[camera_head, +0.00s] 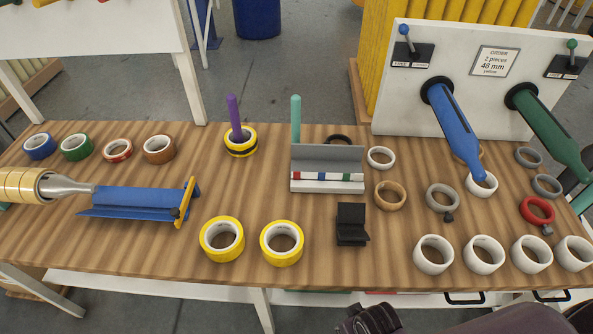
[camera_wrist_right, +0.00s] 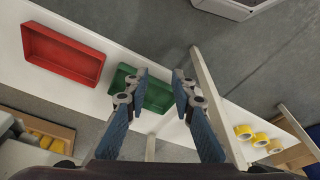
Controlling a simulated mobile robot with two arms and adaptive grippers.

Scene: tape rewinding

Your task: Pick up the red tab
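A small white holder (camera_head: 327,187) with a grey upright back stands mid-table in the head view. Its front carries a strip with small red, blue and green marks; the small red mark (camera_head: 306,176) is at the left, too small to tell if it is a loose tab. A red ring (camera_head: 537,210) with a grey piece at its lower right lies at the table's right. In the right wrist view my right gripper (camera_wrist_right: 160,73) is open and empty, its two fingers apart above a green tray (camera_wrist_right: 157,97). My left gripper is not in view.
Two yellow rolls (camera_head: 222,239) and a black block (camera_head: 351,225) lie near the front edge. White rolls (camera_head: 433,254) and a board with blue (camera_head: 455,130) and green (camera_head: 545,130) spindles are at right. A red tray (camera_wrist_right: 63,54) shows in the wrist view.

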